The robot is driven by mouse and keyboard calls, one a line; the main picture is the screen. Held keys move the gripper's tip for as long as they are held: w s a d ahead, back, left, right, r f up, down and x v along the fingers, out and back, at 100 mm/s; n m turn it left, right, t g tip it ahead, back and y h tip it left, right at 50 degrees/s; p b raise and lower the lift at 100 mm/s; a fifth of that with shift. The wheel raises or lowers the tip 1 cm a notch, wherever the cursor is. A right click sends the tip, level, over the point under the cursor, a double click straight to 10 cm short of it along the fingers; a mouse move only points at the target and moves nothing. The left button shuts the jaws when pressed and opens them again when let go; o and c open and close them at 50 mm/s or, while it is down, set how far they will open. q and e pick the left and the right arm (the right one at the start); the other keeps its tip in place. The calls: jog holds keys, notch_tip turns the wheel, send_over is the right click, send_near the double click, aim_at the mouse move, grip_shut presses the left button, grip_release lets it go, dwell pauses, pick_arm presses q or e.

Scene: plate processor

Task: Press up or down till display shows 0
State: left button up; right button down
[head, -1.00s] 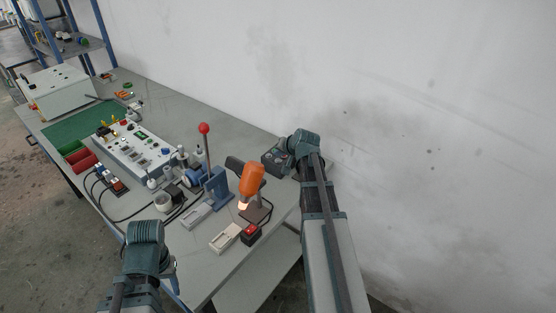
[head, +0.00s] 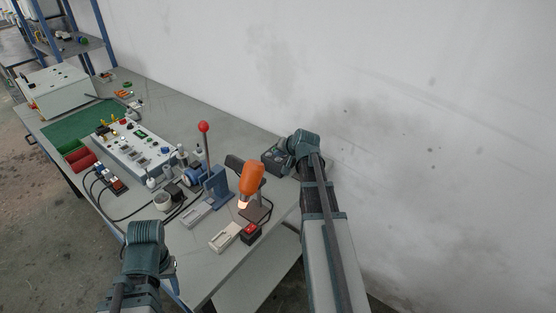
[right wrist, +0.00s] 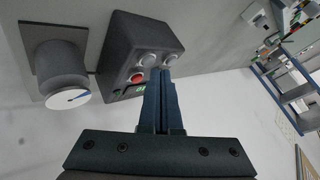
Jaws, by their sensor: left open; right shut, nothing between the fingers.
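A dark box (right wrist: 140,50) with pale round buttons (right wrist: 148,59), a red button (right wrist: 137,77) and small green lit marks (right wrist: 141,89) shows in the right wrist view. The green marks are too small and partly covered to read. My right gripper (right wrist: 162,74) is shut and empty, its tips just by the pale buttons. I cannot tell whether they touch one. In the head view the box (head: 272,157) sits near the wall, beside my right wrist. My left gripper (head: 170,268) is low at the left, off the table's front edge, its fingers mostly hidden.
A cylinder with a white dial face (right wrist: 67,98) stands beside the box. An orange lamp (head: 252,178), a red-knobbed lever press (head: 204,128) and a white panel (head: 130,148) with several parts stand on the grey table (head: 195,110). The wall is close behind the box.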

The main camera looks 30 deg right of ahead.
jog(key=shift+f+b, duration=0.4)
jog(key=shift+f, duration=0.1)
dwell(0.7)
jog(key=shift+r, duration=0.2)
jog(key=shift+r+p, duration=0.65)
jog(key=shift+p, duration=0.25)
notch_tip(320, 180, up, 5)
jog(key=p, duration=0.5)
dwell(0.7)
